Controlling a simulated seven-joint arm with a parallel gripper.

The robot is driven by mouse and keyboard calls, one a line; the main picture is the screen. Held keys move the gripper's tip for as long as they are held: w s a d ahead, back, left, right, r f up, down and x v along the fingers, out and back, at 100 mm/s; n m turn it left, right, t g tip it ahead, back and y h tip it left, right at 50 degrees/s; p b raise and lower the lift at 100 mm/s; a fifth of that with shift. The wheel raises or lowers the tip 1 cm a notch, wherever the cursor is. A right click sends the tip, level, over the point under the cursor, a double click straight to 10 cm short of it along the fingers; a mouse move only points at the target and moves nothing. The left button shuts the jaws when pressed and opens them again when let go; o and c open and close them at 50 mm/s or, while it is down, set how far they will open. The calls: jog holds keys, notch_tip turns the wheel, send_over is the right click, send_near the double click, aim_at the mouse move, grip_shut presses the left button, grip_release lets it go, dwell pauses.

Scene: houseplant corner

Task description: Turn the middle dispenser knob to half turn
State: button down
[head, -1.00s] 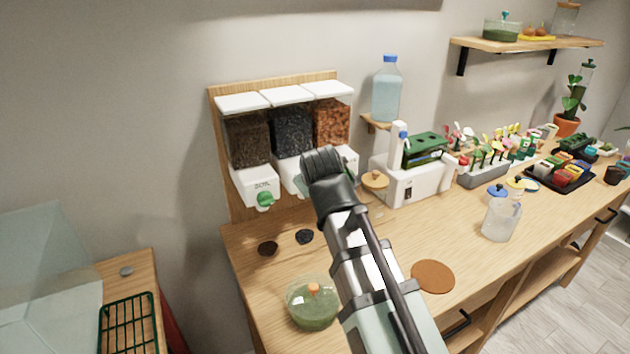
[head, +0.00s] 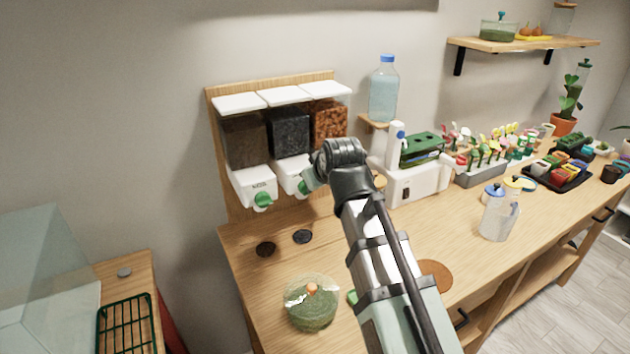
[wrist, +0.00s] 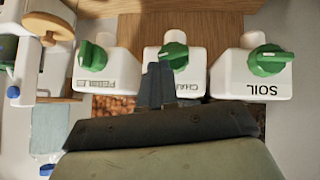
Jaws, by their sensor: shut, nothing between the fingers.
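The middle dispenser (head: 290,170) holds dark charcoal-like pieces. Its green knob (head: 303,188) shows partly beside my gripper (head: 313,178) in the head view. In the wrist view, which is upside down, the middle knob (wrist: 173,53) sits on a white spout with a partly covered label. My gripper's closed fingers (wrist: 157,72) are empty, just beside this knob and overlapping its edge in the picture. I cannot tell whether they touch it. The middle knob's grip looks slanted. My gripper hides part of the label.
The soil dispenser's knob (wrist: 269,60) and the third dispenser's knob (wrist: 92,59) flank the middle one. A water bottle (head: 384,88) stands on a small shelf to the right. A green-filled glass jar (head: 311,305) and dark discs (head: 266,249) are on the bench below.

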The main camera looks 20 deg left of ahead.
jog(key=f+m+g+y, duration=0.1)
jog(key=m+g+y, duration=0.1)
jog(key=m+y, duration=0.1)
jog(key=w+d+f+m+g+y, duration=0.1)
jog(key=f+m+g+y, duration=0.1)
jog(key=y, duration=0.3)
jog(key=f+m+g+y, duration=0.2)
jog(key=m+g+y, duration=0.1)
jog(key=shift+w+d+f+m+g+y, duration=0.15)
jog(key=shift+w+d+m+g+y, duration=0.15)
jog(key=shift+w+d+m+y, duration=0.1)
dwell(0.4)
jog(key=shift+f, duration=0.15)
dwell(0.4)
dwell(0.3)
